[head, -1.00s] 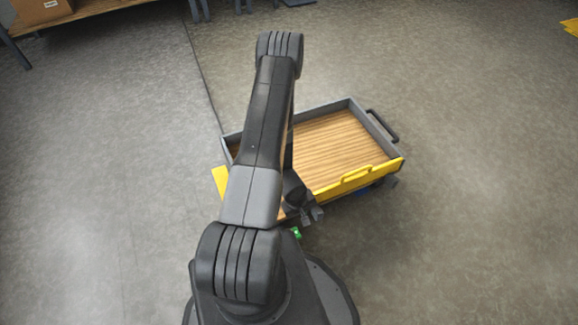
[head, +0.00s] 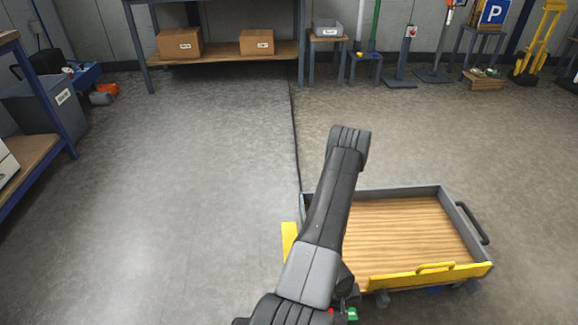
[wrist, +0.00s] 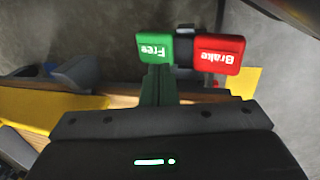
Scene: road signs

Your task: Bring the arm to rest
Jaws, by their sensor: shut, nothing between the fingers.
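My arm (head: 332,205) stands raised and bent in the head view, in front of the left part of a cart (head: 415,235). Its wrist is folded down low beside the cart's near left corner, mostly hidden by the arm. In the wrist view my gripper (wrist: 165,102) is shut and empty; its dark body fills the bottom edge. Beyond it are a green pedal marked Free (wrist: 165,48) and a red pedal marked Brake (wrist: 216,53). Small green and red parts also show low in the head view. Whether the gripper touches the pedals I cannot tell.
The cart has an empty wooden bed, grey walls, a yellow near edge and a dark handle (head: 472,222). A workbench with boxes (head: 180,43) stands at the back, and a blue-framed shelf (head: 50,110) at the left. The floor (head: 180,190) between is clear.

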